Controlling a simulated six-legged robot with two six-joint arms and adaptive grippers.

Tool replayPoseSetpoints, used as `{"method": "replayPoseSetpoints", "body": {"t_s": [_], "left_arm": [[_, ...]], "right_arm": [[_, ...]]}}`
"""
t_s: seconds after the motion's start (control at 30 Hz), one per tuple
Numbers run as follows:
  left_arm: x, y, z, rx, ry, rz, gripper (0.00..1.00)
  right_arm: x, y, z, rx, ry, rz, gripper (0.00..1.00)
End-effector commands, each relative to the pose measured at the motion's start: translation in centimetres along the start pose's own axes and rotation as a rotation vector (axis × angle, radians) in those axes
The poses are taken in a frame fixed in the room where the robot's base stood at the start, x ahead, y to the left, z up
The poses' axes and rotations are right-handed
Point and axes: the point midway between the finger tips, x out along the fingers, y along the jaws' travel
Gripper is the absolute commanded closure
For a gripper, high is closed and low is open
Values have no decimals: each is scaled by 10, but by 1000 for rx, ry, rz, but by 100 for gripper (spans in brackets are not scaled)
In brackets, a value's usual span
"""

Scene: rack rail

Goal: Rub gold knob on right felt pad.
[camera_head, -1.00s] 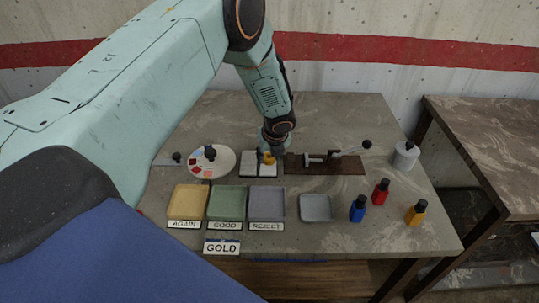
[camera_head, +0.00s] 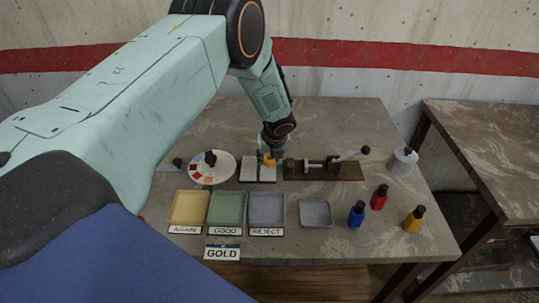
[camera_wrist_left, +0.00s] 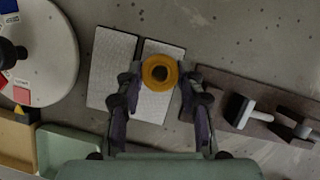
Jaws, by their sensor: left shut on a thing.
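The gold knob (camera_wrist_left: 160,73) is round with a dark centre and is held between the fingers of my left gripper (camera_wrist_left: 158,88). In the head view the knob (camera_head: 268,160) shows as a small yellow shape under my left wrist. Seen from above, it lies over the right felt pad (camera_wrist_left: 150,107), a pale grey rectangle. I cannot tell for sure whether it touches the pad. The left felt pad (camera_wrist_left: 110,68) lies beside it, uncovered. My right gripper is not in view.
A round palette (camera_head: 225,166) stands left of the pads, and a wooden rail fixture (camera_head: 340,172) stands close on the right. Yellow (camera_head: 188,207), green (camera_head: 227,207) and grey-purple (camera_head: 267,208) trays are in front.

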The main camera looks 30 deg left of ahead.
Motion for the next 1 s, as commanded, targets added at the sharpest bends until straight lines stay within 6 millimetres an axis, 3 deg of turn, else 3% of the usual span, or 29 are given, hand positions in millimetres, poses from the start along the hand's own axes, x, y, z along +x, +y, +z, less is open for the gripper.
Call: {"method": "replayPoseSetpoints", "body": {"t_s": [1.0], "left_arm": [[-12,10,-32,2,5,4,100]], "right_arm": [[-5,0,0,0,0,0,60]]}}
